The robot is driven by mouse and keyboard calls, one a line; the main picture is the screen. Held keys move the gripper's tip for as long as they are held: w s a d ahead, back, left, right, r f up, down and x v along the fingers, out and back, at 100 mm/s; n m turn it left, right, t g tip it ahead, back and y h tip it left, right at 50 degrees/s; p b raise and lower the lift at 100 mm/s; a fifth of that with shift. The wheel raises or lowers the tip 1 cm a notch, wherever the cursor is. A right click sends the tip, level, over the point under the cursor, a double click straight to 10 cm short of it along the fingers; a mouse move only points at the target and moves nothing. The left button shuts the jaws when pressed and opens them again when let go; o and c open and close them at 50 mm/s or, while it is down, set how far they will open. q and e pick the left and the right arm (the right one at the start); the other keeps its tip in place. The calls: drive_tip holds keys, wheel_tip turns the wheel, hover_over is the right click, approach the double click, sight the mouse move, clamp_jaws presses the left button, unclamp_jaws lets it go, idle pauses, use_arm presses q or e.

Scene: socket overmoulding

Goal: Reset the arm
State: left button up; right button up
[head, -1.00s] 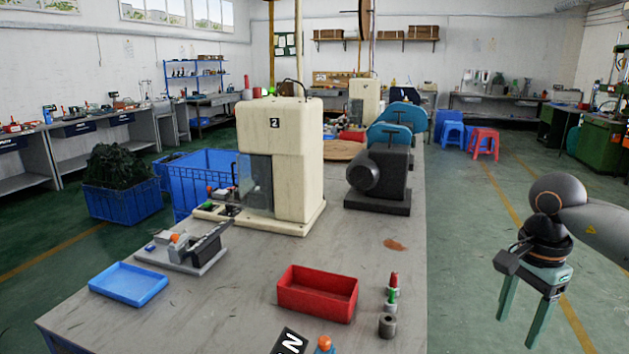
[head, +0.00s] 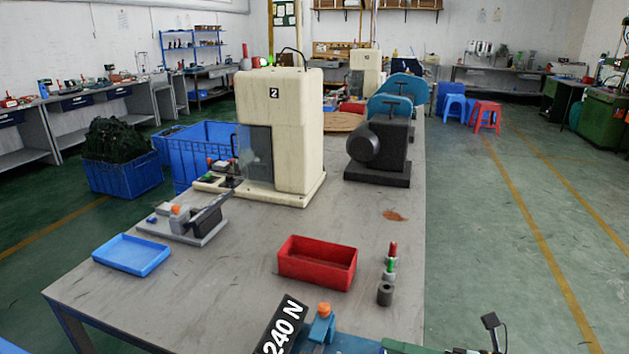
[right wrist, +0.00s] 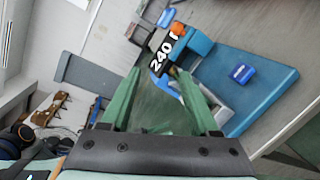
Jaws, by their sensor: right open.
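My right gripper has green fingers and shows only in part at the bottom right edge of the head view (head: 402,347), near the table's front. In the right wrist view my right gripper (right wrist: 157,82) has its fingers spread apart, with nothing between the tips. Beyond the tips is a blue fixture with an orange knob and a black label plate reading 240 N (right wrist: 160,50). The plate also shows at the bottom of the head view (head: 281,326). The fixture's lower part is cut off there. My left gripper is not in view.
On the grey table (head: 215,300) are a blue tray (head: 132,255), a red bin (head: 317,262), small coloured parts (head: 390,268), a cream machine labelled 2 (head: 285,130) and a dark motor-like machine (head: 378,150). Open floor lies to the right.

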drive_tip(key=s+d+f+m+h, duration=0.75)
drive_tip(key=d+f+m, duration=0.3)
drive_tip(key=m, duration=0.25)
drive_tip(key=s+d+f+m+h, duration=0.7)
drive_tip(key=s+d+f+m, duration=0.25)
drive_tip(key=f+m, duration=0.3)
drive_tip(key=a+m+t+y, duration=0.2)
drive_tip(key=a+m, duration=0.6)
drive_tip(key=a, duration=1)
drive_tip(key=shift+m, duration=0.45)
drive_tip(key=r+p, duration=0.5)
drive_tip(key=p, duration=0.2)
drive_tip(key=shift+s+r, duration=0.2)
drive_tip(key=shift+r, duration=0.2)
